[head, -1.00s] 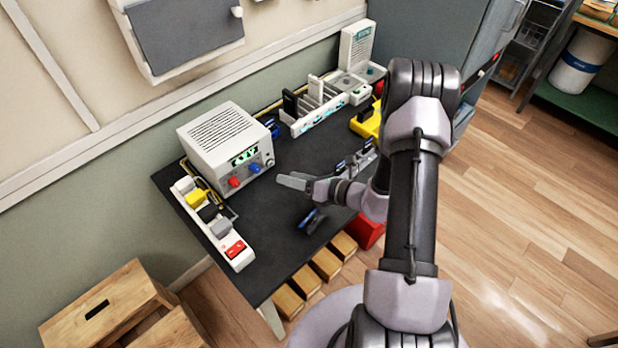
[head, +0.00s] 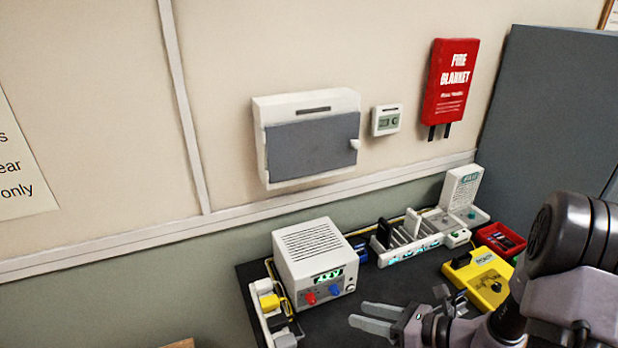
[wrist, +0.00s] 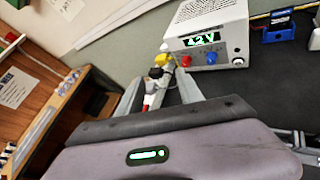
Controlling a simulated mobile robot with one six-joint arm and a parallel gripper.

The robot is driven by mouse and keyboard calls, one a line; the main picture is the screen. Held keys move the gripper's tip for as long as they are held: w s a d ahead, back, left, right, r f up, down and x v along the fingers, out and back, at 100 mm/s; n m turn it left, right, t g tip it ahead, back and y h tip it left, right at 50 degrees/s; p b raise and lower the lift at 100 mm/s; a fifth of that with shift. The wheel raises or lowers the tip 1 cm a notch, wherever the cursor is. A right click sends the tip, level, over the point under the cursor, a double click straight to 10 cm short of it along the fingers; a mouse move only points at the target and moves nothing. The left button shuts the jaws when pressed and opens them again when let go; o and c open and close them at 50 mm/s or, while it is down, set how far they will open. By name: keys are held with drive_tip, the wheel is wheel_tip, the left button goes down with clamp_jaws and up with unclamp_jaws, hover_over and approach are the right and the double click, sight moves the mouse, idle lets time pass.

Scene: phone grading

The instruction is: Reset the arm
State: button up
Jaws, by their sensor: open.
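My gripper (head: 373,318) is open and empty in the head view, held over the dark bench top (head: 385,284) in front of the white power supply (head: 311,262). In the wrist view, the two fingers of my gripper (wrist: 160,98) stand apart with nothing held between them. The power supply (wrist: 207,33) shows there ahead of the fingers, with a lit green display and red and blue knobs. My arm fills the lower right of the head view.
A power strip (head: 268,312) with plugs lies left of the power supply. Behind and right are a white slotted rack (head: 410,247), a yellow device (head: 478,277) and a red bin (head: 500,240). A grey wall cabinet (head: 312,146) and a red fire blanket box (head: 451,82) hang above.

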drive_tip(key=s+a+r+n+g+h+b, duration=0.2)
drive_tip(key=s+a+r+n+g+h, duration=0.3)
drive_tip(key=s+a+r+n, duration=0.8)
drive_tip(key=s+d+r+n+t+h, duration=0.2)
drive_tip(key=s+d+n+h, duration=0.2)
drive_tip(key=n, duration=0.8)
drive_tip(key=shift+s+d+r+b, duration=0.15)
drive_tip(key=shift+s+d+b, duration=0.35)
drive_tip(key=shift+d, duration=0.4)
